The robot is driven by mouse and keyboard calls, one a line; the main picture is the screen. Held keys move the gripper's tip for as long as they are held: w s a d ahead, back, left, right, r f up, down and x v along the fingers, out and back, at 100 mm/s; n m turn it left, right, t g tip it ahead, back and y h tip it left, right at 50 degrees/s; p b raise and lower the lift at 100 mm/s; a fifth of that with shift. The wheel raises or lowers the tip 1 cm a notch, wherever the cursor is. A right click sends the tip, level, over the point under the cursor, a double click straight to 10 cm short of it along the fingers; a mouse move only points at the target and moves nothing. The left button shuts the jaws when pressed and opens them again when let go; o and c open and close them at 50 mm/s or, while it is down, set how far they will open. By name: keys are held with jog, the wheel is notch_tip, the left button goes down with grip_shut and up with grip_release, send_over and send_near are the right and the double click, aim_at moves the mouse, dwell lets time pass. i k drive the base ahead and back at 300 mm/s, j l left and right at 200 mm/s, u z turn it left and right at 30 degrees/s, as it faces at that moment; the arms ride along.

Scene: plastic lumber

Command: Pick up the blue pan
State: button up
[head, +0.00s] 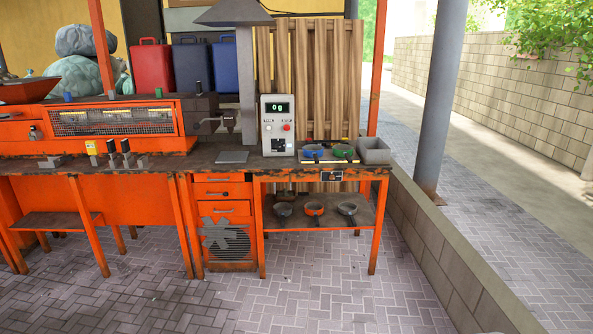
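A small blue pan (313,151) sits on the right part of the orange workbench top (212,158), just right of the control box. A green pan (343,151) stands right beside it. Both look upright on a dark surface and are small in the view, so the blue pan's handle is hard to make out. My gripper does not show in the head view.
A grey control box (278,125) with a "0g" display stands left of the pans, and a grey bin (374,151) stands right. Several pans, one orange (314,208), lie on the lower shelf. The paved floor (300,285) in front is clear. A low wall (440,250) runs at right.

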aim_at(314, 155)
jog(key=i+l, duration=0.1)
jog(key=i, duration=3.45)
jog(key=j+u, duration=0.05)
jog(key=j, duration=0.05)
